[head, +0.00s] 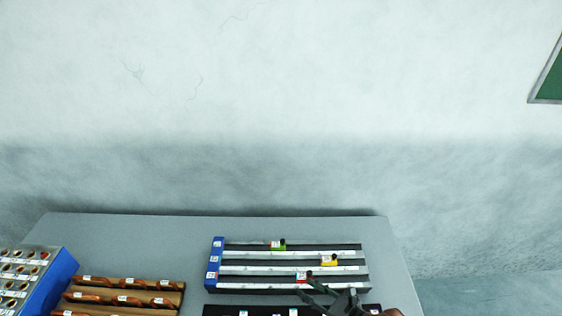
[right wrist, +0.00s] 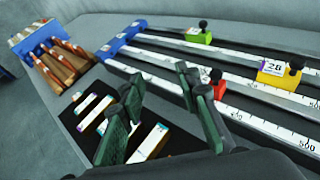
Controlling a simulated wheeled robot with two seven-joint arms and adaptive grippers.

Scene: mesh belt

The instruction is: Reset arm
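My right gripper (head: 308,288) comes in at the bottom of the head view, over the near side of the measuring rails. In the right wrist view its two dark green fingers (right wrist: 157,82) stand apart with nothing between them. The red slider (head: 304,275) is close to the fingers; in the right wrist view the red slider (right wrist: 214,84) is partly behind the right finger, and I cannot tell whether they touch. My left gripper is in neither view.
The rails have a blue end block (head: 214,262), a green slider (head: 279,244) and a yellow slider (head: 329,260). A black tray (right wrist: 95,150) with white-labelled pieces lies below the fingers. A brown rack (head: 125,284) and blue holed box (head: 58,283) stand left. The grey table (head: 130,235) is clear at the back.

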